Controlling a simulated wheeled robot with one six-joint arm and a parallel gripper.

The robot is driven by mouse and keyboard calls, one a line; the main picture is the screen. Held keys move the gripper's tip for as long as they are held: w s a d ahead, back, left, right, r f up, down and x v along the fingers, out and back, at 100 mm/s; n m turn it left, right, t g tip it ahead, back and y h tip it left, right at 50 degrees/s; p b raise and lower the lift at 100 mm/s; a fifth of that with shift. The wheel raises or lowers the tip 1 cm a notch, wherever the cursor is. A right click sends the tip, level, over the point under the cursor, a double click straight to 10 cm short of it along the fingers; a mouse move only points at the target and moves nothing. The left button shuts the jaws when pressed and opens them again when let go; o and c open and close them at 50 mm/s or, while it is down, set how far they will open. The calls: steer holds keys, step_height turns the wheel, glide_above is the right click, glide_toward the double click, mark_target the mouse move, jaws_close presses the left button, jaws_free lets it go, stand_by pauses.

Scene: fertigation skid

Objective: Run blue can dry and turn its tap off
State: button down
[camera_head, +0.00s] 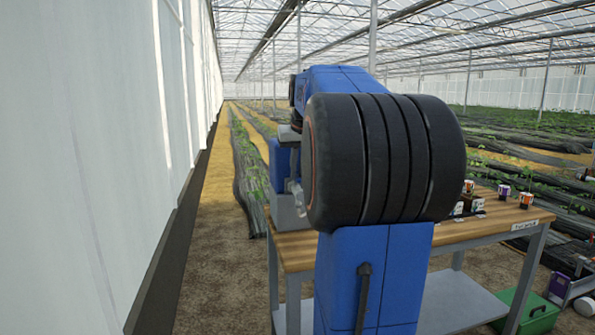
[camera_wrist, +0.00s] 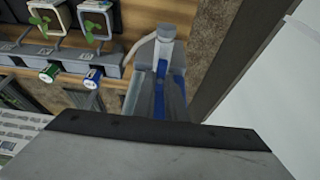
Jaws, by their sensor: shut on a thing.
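In the wrist view my gripper (camera_wrist: 160,72) has its grey fingers close together, shut on a grey piece with a pale round cap (camera_wrist: 165,33). Blue shows between and beside the fingers. I cannot tell whether the held piece is a tap. A thin pale hose (camera_wrist: 135,48) curves beside it. To the left, a small round can-like part with a blue end (camera_wrist: 94,74) sticks out of a grey rail, beside one with a green end (camera_wrist: 48,74). I cannot tell for sure which is the blue can. In the head view my arm hides most of the work area.
A wooden-topped bench (camera_head: 500,222) stands behind my arm, with several small pots, one orange and black (camera_head: 526,200), at its right. A green box (camera_head: 528,313) lies low at the right. A long pale wall (camera_head: 120,150) runs along the left, with bare path beside it.

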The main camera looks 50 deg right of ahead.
steer(key=m, duration=0.1)
steer(key=m+g+h, duration=0.1)
steer(key=m, duration=0.1)
steer(key=shift+w+a, duration=0.15)
steer(key=shift+a, duration=0.05)
steer(key=m+g, duration=0.1)
steer(key=m, duration=0.2)
steer(key=m+g+h, duration=0.1)
steer(key=m, duration=0.2)
steer(key=shift+w, duration=0.2)
steer(key=m+g, duration=0.1)
steer(key=m, duration=0.2)
steer(key=shift+w+m, duration=0.15)
steer(key=shift+m, duration=0.15)
steer(key=m+g, duration=0.1)
steer(key=m, duration=0.1)
steer(key=m+g, duration=0.1)
steer(key=m, duration=0.1)
steer(key=shift+w+m+y, duration=0.2)
steer(key=shift+m+y, duration=0.1)
steer(key=c, duration=1.8)
jaws_free()
steer(key=shift+r, duration=0.15)
